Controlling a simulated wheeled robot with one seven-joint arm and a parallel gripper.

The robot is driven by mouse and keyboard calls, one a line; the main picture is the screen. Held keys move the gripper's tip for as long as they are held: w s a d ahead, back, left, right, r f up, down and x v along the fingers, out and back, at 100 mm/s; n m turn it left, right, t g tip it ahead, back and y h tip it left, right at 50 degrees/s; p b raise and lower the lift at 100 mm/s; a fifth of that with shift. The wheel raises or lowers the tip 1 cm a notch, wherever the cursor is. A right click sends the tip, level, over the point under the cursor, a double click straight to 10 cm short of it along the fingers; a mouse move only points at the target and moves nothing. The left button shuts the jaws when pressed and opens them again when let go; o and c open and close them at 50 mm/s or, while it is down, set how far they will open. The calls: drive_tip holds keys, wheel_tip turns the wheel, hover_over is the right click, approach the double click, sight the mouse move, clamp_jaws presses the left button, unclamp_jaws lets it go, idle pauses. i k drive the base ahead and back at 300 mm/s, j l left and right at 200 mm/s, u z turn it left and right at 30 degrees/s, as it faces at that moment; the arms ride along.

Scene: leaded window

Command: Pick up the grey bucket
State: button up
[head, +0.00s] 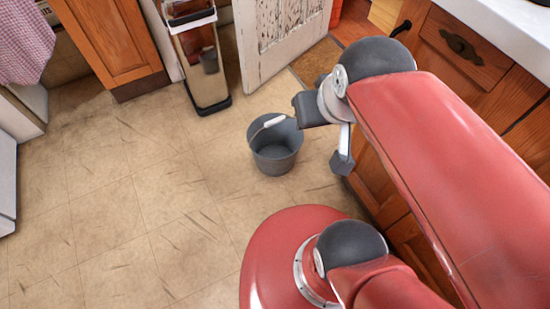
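The grey bucket (275,155) stands upright on the tiled floor near the middle of the head view. Its handle with a white grip (274,121) rests at the far side of the rim. The bucket looks empty. My gripper (325,135) is to the right of the bucket and apart from it in the picture. Two dark grey finger parts show with a wide gap between them, and nothing is seen in the gap. Part of the gripper is hidden by my red arm.
A shiny metal bin (203,70) stands behind and left of the bucket. A worn white door (275,40) is at the back. Wooden cabinets (465,65) with a white counter line the right side. The floor (130,210) on the left is clear.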

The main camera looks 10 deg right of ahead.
sight(272, 128)
drive_tip(key=j+z, duration=0.1)
drive_tip(key=z, duration=0.7)
drive_tip(key=j+z, duration=0.65)
drive_tip(key=j, duration=0.3)
drive_tip(key=j+z, duration=0.35)
drive_tip(key=j, duration=0.45)
drive_tip(key=k+j, duration=0.15)
drive_tip(key=j, duration=0.3)
drive_tip(key=j+z, duration=0.1)
drive_tip(key=j, duration=0.35)
